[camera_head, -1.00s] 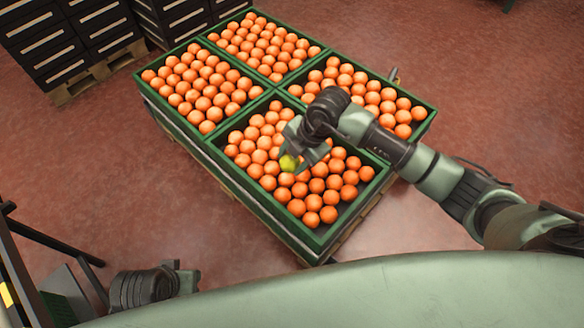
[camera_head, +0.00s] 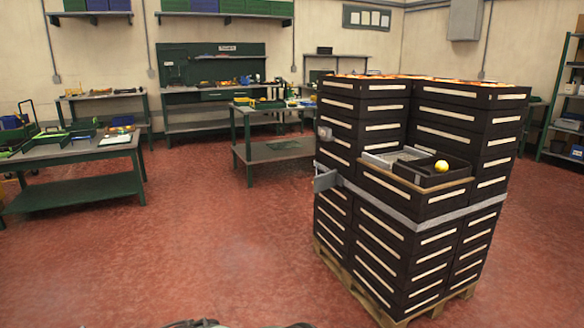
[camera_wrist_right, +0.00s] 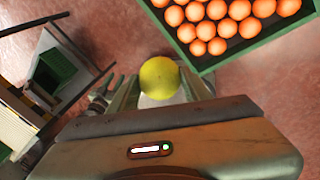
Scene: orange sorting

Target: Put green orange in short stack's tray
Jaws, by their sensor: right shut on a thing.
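The green orange (camera_wrist_right: 160,78), yellow-green in colour, is held between the fingers of my right gripper (camera_wrist_right: 158,86) in the right wrist view. In the head view the short stack (camera_head: 405,235) of black crates stands on a pallet, in front of taller stacks. Its tray (camera_head: 449,178) is black, sits on top, and holds one yellow fruit (camera_head: 441,166). My left gripper (camera_wrist_right: 112,88) seems to show small at the left of the right wrist view; its jaws are unclear. Neither gripper shows clearly in the head view.
Taller black crate stacks (camera_head: 451,125) with oranges on top rise behind the short stack. A grey rail (camera_head: 385,198) wraps the stacks. The green crate of oranges (camera_wrist_right: 231,55) lies beyond my right gripper. Workbenches (camera_head: 75,152) stand at left; red floor between is clear.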

